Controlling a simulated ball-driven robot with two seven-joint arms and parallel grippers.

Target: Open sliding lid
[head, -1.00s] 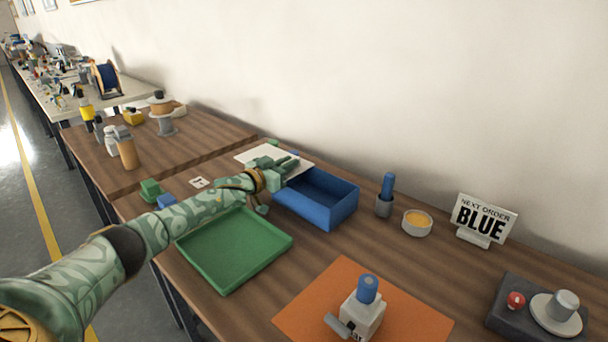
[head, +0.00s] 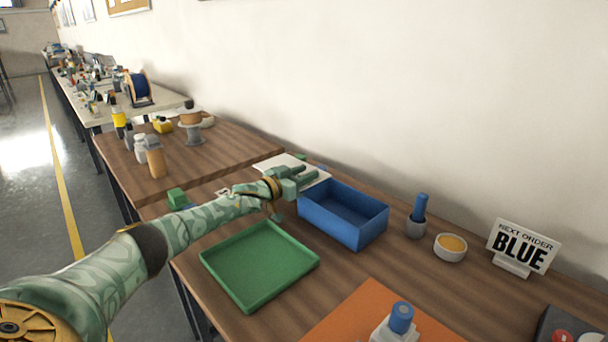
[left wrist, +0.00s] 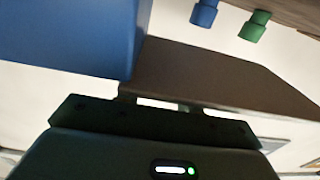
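The blue box (head: 342,228) stands on the brown table, its top open and its inside bare. The pale sliding lid (head: 316,172) is at the box's left far side, clear of the opening and partly hidden behind my left gripper (head: 296,180). In the left wrist view a dark flat panel (left wrist: 215,75), which looks like the lid in shadow, lies close in front of the gripper, beside the blue box wall (left wrist: 65,35). My left gripper is at the lid's near side; whether its fingers are closed on it I cannot tell. My right gripper is not in view.
A green tray (head: 258,266) lies in front of the box. A grey cup with a blue tool (head: 418,215), a small bowl (head: 450,247) and a "NEXT ORDER BLUE" sign (head: 523,246) stand to the right. An orange mat (head: 350,316) with a bottle is at the front.

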